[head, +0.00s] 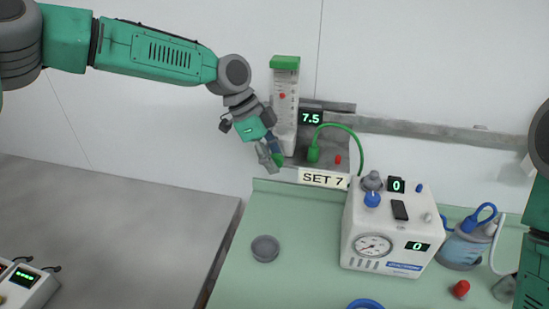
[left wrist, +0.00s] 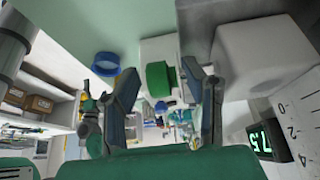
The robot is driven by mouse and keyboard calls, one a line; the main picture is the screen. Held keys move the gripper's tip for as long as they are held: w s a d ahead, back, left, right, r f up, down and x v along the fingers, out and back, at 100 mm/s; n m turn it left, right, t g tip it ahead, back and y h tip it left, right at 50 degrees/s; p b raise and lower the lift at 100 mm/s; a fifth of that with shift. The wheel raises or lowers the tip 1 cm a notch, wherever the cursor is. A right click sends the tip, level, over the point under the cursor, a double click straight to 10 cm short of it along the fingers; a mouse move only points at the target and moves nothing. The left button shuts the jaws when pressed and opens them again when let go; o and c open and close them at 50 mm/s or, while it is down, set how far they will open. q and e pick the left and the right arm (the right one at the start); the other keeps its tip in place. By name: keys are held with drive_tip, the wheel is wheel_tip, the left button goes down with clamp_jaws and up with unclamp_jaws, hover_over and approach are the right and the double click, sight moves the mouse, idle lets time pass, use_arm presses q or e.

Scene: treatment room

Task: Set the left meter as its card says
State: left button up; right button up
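The left meter (head: 285,100) is a clear upright tube with a scale, a green cap and a red ball, mounted on the wall. Its display (head: 311,118) reads 7.5, and it also shows in the left wrist view (left wrist: 265,140). The card (head: 323,178) below reads "SET 7". The meter's green knob (head: 279,160) is at its lower end. My left gripper (head: 270,156) is at this knob. In the left wrist view the green knob (left wrist: 158,80) lies between the open fingers, with a gap visible at least on the left. My right gripper is out of view.
A green hose (head: 345,130) arches beside the meter. A white machine (head: 388,225) with a gauge and two displays reading 0 stands on the green counter (head: 235,285). A grey round lid (head: 265,248), a blue ring (head: 365,304) and a red item (head: 461,289) lie nearby.

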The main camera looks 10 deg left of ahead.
use_arm(q)
drive_tip(key=v, duration=1.2)
drive_tip(key=shift+w, duration=0.1)
idle(1.7)
drive_tip(key=shift+y, duration=0.5)
drive_tip(key=x, duration=0.4)
drive_tip(key=d+x, duration=0.1)
drive_tip(key=x, duration=0.7)
drive_tip(key=shift+d+r, duration=0.2)
drive_tip(key=shift+d, duration=0.05)
clamp_jaws()
